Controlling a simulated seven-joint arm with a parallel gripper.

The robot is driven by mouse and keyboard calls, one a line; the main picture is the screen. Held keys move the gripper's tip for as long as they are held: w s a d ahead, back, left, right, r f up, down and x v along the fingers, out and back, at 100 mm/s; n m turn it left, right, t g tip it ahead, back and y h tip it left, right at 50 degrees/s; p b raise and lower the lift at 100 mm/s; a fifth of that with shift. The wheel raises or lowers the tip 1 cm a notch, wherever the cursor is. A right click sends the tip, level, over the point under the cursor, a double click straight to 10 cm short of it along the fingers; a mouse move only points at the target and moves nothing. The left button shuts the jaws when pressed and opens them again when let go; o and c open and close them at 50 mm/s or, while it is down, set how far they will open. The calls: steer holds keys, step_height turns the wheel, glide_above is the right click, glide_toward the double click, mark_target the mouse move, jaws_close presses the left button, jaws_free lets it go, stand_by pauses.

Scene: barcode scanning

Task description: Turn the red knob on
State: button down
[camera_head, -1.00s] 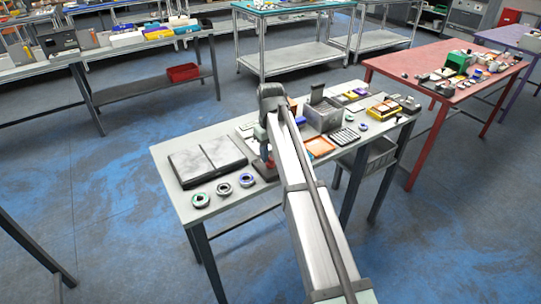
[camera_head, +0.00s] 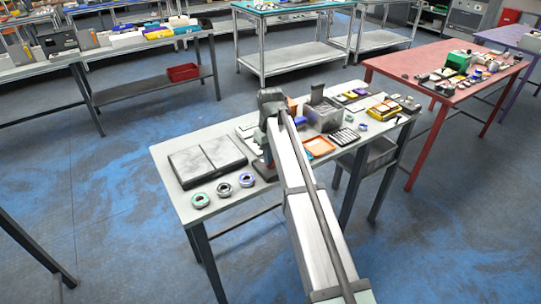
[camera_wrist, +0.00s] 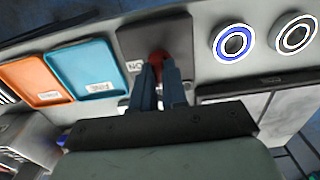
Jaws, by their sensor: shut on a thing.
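The red knob (camera_wrist: 159,57) shows in the wrist view on a dark grey panel (camera_wrist: 130,48) with a white label (camera_wrist: 135,66) next to it. My gripper (camera_wrist: 161,68) points at the panel, with its two blue-grey fingers close together on the knob. The fingers are shut on the knob and hide its lower part. In the head view my gripper (camera_head: 266,152) is at the near middle of the grey table (camera_head: 245,205), and my arm hides most of the panel. The knob's turned position cannot be told.
A blue tray (camera_wrist: 80,68) and an orange tray (camera_wrist: 35,80) lie beside the panel. Tape rolls, one blue-rimmed (camera_wrist: 216,38), lie on the other side. A grey box (camera_head: 322,115) stands behind.

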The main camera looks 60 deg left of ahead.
steer(key=shift+m, duration=0.3)
steer(key=m, duration=1.3)
steer(key=shift+m, duration=2.1)
steer(key=c, duration=1.2)
jaws_free()
steer(key=shift+o, duration=0.2)
steer(key=shift+r, duration=0.15)
